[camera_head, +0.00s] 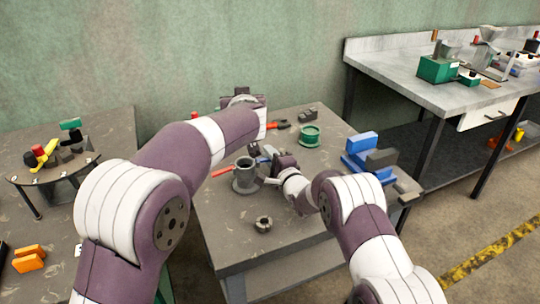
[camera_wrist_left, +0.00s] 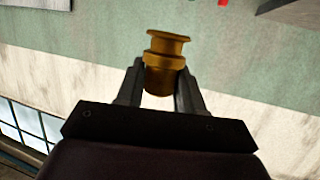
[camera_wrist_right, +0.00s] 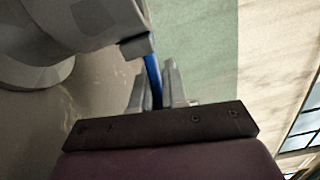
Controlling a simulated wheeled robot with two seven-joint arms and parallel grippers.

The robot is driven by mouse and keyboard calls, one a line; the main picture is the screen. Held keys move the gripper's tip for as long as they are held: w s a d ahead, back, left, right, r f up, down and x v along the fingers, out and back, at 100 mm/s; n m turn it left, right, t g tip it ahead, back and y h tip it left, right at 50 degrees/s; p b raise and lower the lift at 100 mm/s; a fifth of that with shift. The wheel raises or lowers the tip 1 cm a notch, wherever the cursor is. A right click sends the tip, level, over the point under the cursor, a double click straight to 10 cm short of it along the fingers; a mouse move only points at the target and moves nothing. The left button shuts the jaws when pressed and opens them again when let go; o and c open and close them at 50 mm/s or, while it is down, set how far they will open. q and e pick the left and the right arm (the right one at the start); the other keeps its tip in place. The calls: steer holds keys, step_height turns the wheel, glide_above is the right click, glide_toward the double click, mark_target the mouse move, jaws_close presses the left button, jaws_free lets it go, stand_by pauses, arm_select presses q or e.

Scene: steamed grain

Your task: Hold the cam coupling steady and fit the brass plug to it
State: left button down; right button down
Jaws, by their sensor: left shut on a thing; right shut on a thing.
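In the right wrist view my right gripper (camera_wrist_right: 155,88) is shut on the blue lever (camera_wrist_right: 153,77), with the grey coupling (camera_wrist_right: 70,35) at upper left. My left gripper (camera_wrist_left: 160,85) is shut on the brass plug (camera_wrist_left: 165,60), a flanged, stepped piece. In the head view the left gripper is mostly behind my left arm, and the plug cannot be made out.
A green ring-shaped part (camera_head: 309,136) stands behind the coupling. A small metal nut-like part (camera_head: 263,224) lies in front. Blue blocks (camera_head: 362,150) are at the table's right. A side table (camera_head: 110,130) and a grey bench (camera_head: 400,70) stand either side.

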steer(key=shift+f, duration=0.1)
arm_select(q)
steer(key=f+m+h, duration=0.1)
steer(key=w+f+h, duration=0.1)
steer(key=f+m+h, duration=0.1)
steer(key=shift+w+d+m, duration=0.2)
steer(key=shift+w+m, duration=0.05)
steer(key=shift+m, duration=0.05)
steer(key=shift+w+f+m+g+h, duration=0.2)
steer(key=shift+f+m+g+h, duration=0.3)
steer(key=shift+f+m+h, duration=0.8)
steer(key=f+m+g+h, duration=0.1)
steer(key=m+h, duration=0.1)
steer(key=h, duration=0.1)
steer(key=m+g+h, duration=0.2)
glide_above(246, 174)
steer(key=w, duration=0.2)
steer(key=shift+w+a+f, duration=0.1)
steer(key=shift+f, duration=1.35)
steer(key=shift+w+a+f, duration=0.1)
steer(key=shift+f, duration=1.35)
steer(key=shift+f, duration=0.15)
steer(key=shift+f, duration=0.3)
steer(key=shift+f, duration=0.9)
